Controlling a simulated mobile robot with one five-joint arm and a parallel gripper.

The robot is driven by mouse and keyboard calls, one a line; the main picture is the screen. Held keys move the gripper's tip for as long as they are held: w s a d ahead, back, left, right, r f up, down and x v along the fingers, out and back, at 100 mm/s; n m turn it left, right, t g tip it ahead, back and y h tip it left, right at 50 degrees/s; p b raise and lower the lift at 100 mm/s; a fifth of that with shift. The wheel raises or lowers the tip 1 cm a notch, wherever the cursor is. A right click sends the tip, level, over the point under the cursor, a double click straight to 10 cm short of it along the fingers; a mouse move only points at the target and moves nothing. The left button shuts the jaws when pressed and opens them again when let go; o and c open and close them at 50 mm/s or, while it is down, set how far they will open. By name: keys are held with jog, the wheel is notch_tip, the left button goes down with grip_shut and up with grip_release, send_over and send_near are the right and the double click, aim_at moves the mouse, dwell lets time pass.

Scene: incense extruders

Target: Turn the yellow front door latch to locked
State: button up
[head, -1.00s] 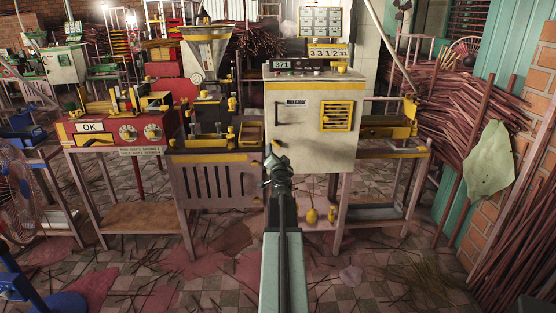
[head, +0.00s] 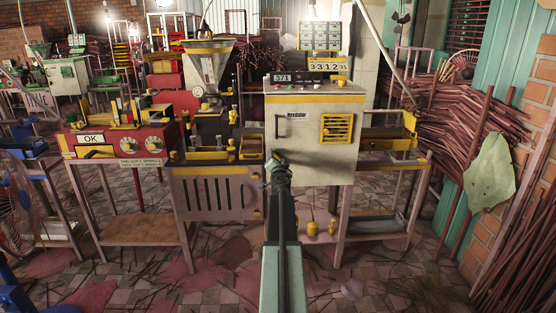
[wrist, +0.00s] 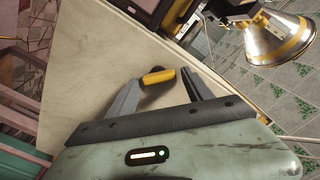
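The yellow latch (wrist: 158,76) shows in the wrist view as a short yellow bar on the cream cabinet door (wrist: 95,65).
The door also bears a dark handle (head: 278,127) and a yellow vent (head: 337,128). A red machine with an OK sign (head: 93,138) stands left, beside a metal hopper (head: 208,62). Bundled sticks (head: 460,125) fill the right side. Floor in front is littered with sticks.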

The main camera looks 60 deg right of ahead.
jog(key=c, duration=1)
jog(key=shift+d, duration=0.1)
jog(key=shift+m, duration=0.5)
jog(key=m, duration=0.5)
jog(key=shift+f+m, duration=0.1)
jog(key=shift+m, duration=0.2)
jog(key=m, duration=0.6)
jog(key=shift+a+f, duration=0.15)
jog(key=shift+a, duration=0.05)
jog(key=shift+m, duration=0.4)
